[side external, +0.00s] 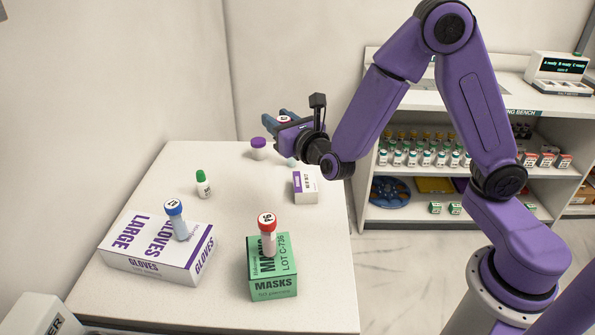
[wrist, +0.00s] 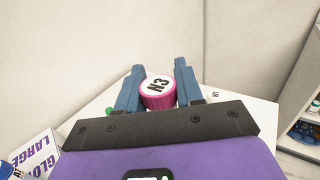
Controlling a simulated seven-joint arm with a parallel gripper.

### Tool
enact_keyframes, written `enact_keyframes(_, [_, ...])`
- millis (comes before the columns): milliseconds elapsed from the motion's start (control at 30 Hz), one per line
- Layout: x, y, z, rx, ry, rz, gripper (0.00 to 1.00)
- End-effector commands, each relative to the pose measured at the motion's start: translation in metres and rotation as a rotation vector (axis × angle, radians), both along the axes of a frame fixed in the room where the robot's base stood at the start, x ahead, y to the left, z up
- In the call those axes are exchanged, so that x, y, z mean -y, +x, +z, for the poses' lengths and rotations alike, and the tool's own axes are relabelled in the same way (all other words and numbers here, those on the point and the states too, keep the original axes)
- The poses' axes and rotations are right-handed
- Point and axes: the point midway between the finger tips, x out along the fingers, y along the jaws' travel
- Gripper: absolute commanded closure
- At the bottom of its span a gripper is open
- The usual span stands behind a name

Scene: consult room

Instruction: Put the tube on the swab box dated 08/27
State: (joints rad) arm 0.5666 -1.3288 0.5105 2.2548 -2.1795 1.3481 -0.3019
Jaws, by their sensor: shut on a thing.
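My gripper (side external: 284,119) is raised above the back of the white table. It is shut on a tube with a pink cap marked N3, seen between the fingers in the wrist view (wrist: 159,90); the tube's body is mostly hidden. A small white box with a purple band (side external: 305,188) lies on the table below and slightly right of my gripper. Its print is too small to read, so I cannot tell whether it is the swab box dated 08/27.
A blue-capped tube (side external: 178,222) stands on the gloves box (side external: 128,262). A red-capped tube (side external: 267,241) stands on the green masks box (side external: 272,286). A stocked shelf (side external: 440,220) is at right.

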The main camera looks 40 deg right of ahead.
Motion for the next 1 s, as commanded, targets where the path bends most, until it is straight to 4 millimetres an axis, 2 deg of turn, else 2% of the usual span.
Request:
enact_keyframes(100, [0.010,-0.024,0.007,0.002,0.002,-0.003,0.93])
enact_keyframes(600, [0.056,-0.121,0.027,0.000,-0.004,-0.025,0.93])
enact_keyframes(800, [0.067,-0.142,0.031,0.000,-0.008,-0.030,0.93])
enact_keyframes(1000, [0.069,-0.143,0.029,-0.001,-0.011,-0.032,0.93])
